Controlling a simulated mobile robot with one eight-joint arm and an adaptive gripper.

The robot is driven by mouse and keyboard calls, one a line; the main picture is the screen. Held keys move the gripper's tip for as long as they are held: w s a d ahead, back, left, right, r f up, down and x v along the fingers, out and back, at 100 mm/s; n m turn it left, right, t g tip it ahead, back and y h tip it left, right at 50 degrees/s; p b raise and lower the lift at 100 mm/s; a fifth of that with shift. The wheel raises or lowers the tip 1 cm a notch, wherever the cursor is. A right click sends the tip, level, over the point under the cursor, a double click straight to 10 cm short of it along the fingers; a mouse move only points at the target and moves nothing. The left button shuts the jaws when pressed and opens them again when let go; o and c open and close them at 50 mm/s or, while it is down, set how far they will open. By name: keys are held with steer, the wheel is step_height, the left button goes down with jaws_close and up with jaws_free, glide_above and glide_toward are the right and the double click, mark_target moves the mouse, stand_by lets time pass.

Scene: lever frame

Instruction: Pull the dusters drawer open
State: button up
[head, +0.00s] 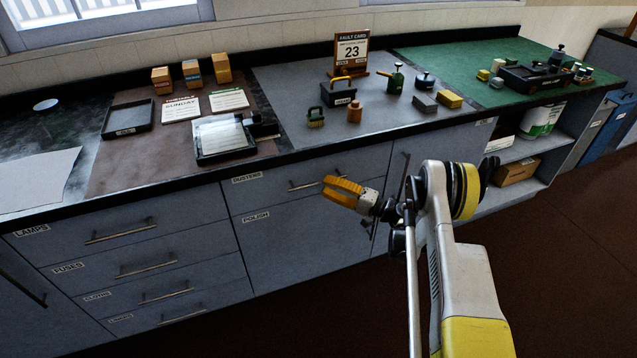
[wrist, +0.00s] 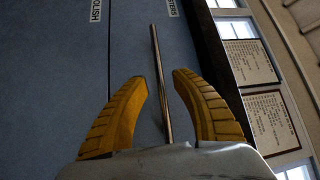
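The dusters drawer (head: 272,194) is a grey front at the top of the middle cabinet, labelled DUSTERS at its left. It looks flush and closed in the head view. Its thin metal bar handle (head: 304,186) is partly hidden by my gripper (head: 328,187), which is at the handle's right part. In the wrist view my gripper (wrist: 160,76) has its two yellow fingers spread. The handle (wrist: 160,80) runs between them with gaps on both sides, nearer the right finger. I cannot tell exactly how deep the bar sits between the fingers.
A cabinet front labelled POLISH (head: 290,232) lies directly below. Drawers labelled LAMPS (head: 75,239) and FUSES (head: 110,274) are at left. The worktop (head: 230,175) overhangs the drawer and carries trays, boxes and tools. The floor (head: 560,270) at right is clear.

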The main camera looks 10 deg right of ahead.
mark_target(319, 182)
steer(key=shift+b+x, duration=0.45)
steer(key=shift+x, duration=1.1)
jaws_close()
